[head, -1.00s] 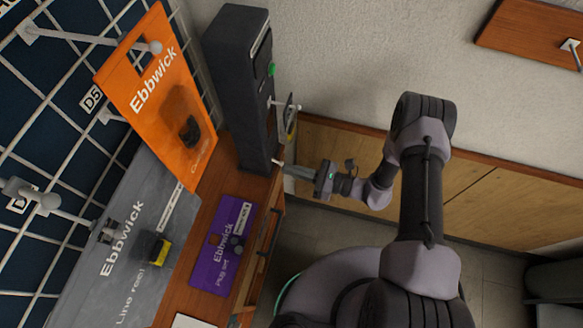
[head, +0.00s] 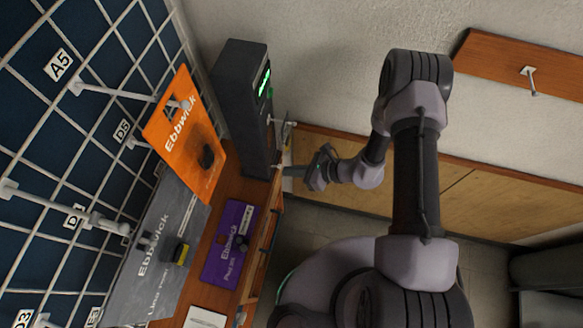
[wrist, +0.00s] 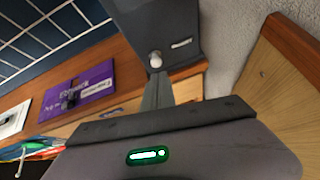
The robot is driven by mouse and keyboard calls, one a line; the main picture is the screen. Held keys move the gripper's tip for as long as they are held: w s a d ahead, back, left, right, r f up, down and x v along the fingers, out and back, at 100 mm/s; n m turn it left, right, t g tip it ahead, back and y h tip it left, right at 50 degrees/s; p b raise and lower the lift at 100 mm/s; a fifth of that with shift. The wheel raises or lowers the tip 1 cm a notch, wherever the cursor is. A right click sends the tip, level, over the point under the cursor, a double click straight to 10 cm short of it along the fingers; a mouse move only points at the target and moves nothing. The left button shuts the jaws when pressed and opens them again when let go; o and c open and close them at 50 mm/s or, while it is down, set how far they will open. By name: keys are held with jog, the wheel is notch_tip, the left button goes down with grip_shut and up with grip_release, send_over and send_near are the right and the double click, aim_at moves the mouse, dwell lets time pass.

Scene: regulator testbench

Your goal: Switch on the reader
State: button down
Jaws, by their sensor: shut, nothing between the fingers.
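The reader is a tall dark grey box (head: 241,125) standing at the back end of the wooden bench. Its screen (head: 264,83) is lit with green marks, and a small green part sits beside it. In the wrist view the reader's lower front (wrist: 180,22) shows a pale knob or toggle (wrist: 155,60) and a small white label. My gripper (head: 283,170) is at the reader's lower front in the head view. Its shut, empty fingers (wrist: 157,88) point at the knob in the wrist view, with the tips just below it; I cannot tell whether they touch.
A purple Ebbwick pack (head: 230,247) lies on the bench. Orange (head: 188,140) and grey (head: 152,262) Ebbwick packs hang on the left grid wall. A metal bracket (head: 282,128) sticks out at the reader's right side. Coloured cables (wrist: 35,148) show at lower left in the wrist view.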

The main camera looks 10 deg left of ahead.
jog(key=shift+d+r+p, duration=0.1)
jog(key=shift+r+p, duration=0.4)
jog(key=shift+r, duration=0.25)
